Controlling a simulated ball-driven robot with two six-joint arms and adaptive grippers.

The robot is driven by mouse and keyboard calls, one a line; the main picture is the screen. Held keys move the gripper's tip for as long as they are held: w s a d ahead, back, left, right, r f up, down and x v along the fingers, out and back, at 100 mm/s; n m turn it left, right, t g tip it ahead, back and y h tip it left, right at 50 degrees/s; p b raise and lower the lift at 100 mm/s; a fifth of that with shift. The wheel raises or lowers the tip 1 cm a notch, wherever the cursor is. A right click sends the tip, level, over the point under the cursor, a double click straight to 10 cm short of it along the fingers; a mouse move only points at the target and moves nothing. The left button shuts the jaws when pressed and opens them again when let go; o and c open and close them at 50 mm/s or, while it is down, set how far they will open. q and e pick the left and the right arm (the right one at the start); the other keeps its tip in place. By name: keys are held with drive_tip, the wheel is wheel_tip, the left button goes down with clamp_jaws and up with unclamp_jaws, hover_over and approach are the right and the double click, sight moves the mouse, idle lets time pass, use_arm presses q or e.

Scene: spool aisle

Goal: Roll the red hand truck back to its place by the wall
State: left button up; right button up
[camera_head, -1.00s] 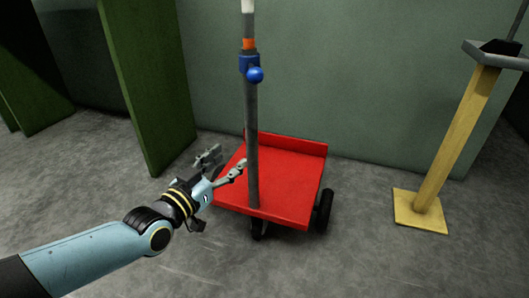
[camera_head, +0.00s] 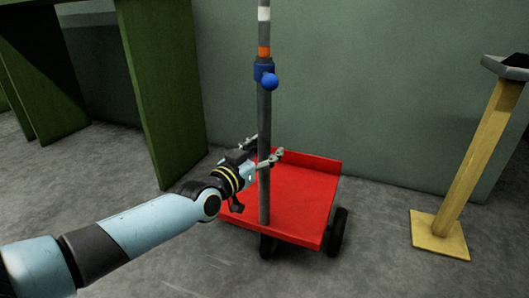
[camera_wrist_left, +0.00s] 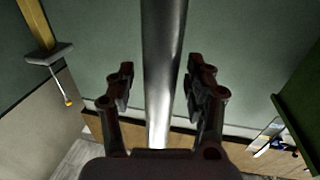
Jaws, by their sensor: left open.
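The red hand truck (camera_head: 298,208) stands on the grey floor near the green wall, with dark wheels at its front and right side. Its upright grey pole (camera_head: 264,115) carries a blue clamp with a round knob, and orange and white bands above. My left gripper (camera_head: 267,148) is at the pole, low above the red bed. In the left wrist view the pole (camera_wrist_left: 162,70) stands between the two fingers of the gripper (camera_wrist_left: 160,85), with gaps on both sides. The fingers are open around it. My right gripper is not in view.
A yellow post (camera_head: 468,160) on a square base with a grey tray top stands at the right. A dark green panel (camera_head: 165,90) stands at the left. The wall (camera_head: 400,90) is close behind the truck. Bare floor (camera_head: 365,265) lies in front and to the right.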

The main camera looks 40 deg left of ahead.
use_arm(q)
clamp_jaws()
idle(0.9)
